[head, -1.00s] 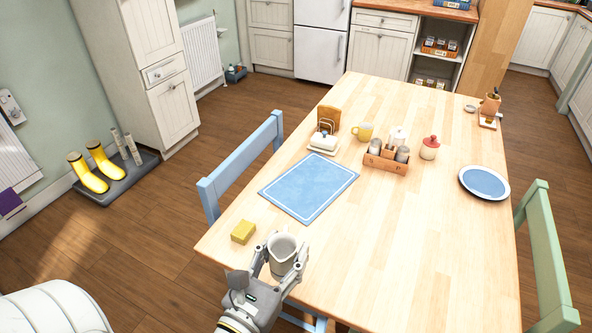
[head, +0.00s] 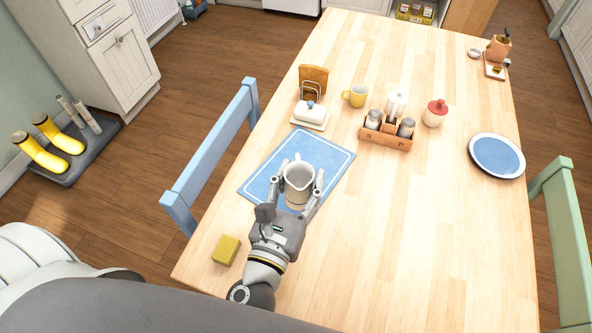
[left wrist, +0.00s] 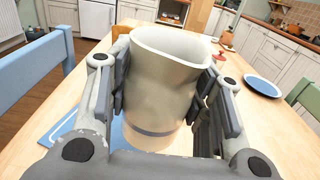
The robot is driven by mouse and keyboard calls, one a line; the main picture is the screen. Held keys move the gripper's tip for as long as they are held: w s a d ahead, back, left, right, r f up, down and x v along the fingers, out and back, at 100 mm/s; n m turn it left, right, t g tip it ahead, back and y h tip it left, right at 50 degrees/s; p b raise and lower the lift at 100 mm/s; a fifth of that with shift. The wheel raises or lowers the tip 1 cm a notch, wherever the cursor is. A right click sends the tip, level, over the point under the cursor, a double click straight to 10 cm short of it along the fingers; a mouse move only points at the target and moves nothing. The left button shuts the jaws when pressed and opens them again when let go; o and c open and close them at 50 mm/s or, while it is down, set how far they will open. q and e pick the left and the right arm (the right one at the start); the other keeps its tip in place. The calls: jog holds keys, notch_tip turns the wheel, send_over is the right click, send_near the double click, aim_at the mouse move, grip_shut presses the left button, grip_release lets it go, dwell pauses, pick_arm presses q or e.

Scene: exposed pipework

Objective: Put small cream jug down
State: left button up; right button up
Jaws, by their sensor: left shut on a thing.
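The small cream jug (head: 298,184) is upright in my left gripper (head: 299,190), whose fingers close on it from both sides. In the head view it is over the near part of the blue placemat (head: 320,153); I cannot tell whether its base touches. In the left wrist view the jug (left wrist: 167,88) fills the middle between the finger pads (left wrist: 165,100), and its opening shows no clear contents. Its base is partly hidden by the gripper. My right gripper is not in view.
A yellow sponge (head: 226,250) lies near the table's left edge. Beyond the mat are a butter dish (head: 310,116), a yellow mug (head: 356,95) and a condiment caddy (head: 386,137). A blue plate (head: 497,156) is at right. The table's front middle is clear.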

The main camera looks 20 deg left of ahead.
aim_at(297, 176)
pick_arm(q)
jog(key=w, duration=0.2)
jog(key=w+a+f, duration=0.2)
jog(key=w+f, duration=0.1)
jog(key=w, duration=0.1)
jog(key=w+a+f+b, duration=0.1)
jog(key=w+f, duration=0.2)
jog(key=w+a+f+b, duration=0.1)
jog(key=w+f, duration=0.2)
jog(key=shift+w+a, duration=0.15)
jog(key=shift+a, duration=0.05)
jog(key=shift+w+a+f+b, duration=0.15)
jog(key=shift+w+f+b, duration=0.15)
jog(key=shift+f+b, duration=0.05)
notch_tip(297, 176, down, 3)
jog(key=shift+w+r+b, duration=0.1)
jog(key=shift+r+b, duration=0.1)
jog(key=shift+b, duration=0.8)
jog(key=shift+f+b, duration=0.3)
jog(key=shift+f, duration=0.05)
jog(key=shift+r, duration=0.1)
jog(key=shift+f, duration=0.25)
jog(key=o, duration=1.1)
jog(key=shift+r, duration=0.1)
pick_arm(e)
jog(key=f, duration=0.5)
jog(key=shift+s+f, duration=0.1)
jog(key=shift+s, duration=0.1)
